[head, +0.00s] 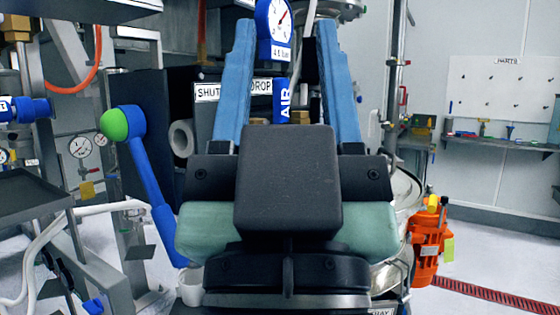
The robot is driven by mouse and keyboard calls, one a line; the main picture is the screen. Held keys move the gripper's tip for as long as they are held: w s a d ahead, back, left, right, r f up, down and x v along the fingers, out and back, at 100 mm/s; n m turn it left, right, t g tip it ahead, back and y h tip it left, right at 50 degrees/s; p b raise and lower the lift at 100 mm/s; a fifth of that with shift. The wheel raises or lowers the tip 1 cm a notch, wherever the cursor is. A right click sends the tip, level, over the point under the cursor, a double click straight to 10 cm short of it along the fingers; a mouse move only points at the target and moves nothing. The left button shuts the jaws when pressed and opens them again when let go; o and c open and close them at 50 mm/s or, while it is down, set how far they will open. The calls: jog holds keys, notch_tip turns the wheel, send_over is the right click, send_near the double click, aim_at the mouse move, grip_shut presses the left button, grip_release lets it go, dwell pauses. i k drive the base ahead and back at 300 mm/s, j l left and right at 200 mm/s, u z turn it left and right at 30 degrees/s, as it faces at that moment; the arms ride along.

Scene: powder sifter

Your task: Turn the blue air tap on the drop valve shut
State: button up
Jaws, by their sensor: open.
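My gripper (287,30) is in the middle of the head view, with its two blue fingers spread wide and pointing up and away. A blue upright piece marked AIR (284,102), which looks like the air tap's handle, shows between the fingers. I see no contact between it and the fingers. Its lower part is hidden behind my gripper's dark body. A label reading SHUT and DROP (207,93) is behind the fingers, partly covered by the left one. A blue-framed pressure gauge (276,22) is above the AIR piece, between the fingertips.
A blue lever with a green knob (114,125) stands left of my gripper. A grey tray (28,194) and pipes crowd the left. Dark cabinets (150,100) stand behind.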

aim_at(281, 86)
jog(key=i+l+u, duration=0.1)
jog(key=l, duration=0.25)
jog(key=i+l, duration=0.25)
jog(key=i+l+u, duration=0.15)
jog(key=l, duration=0.3)
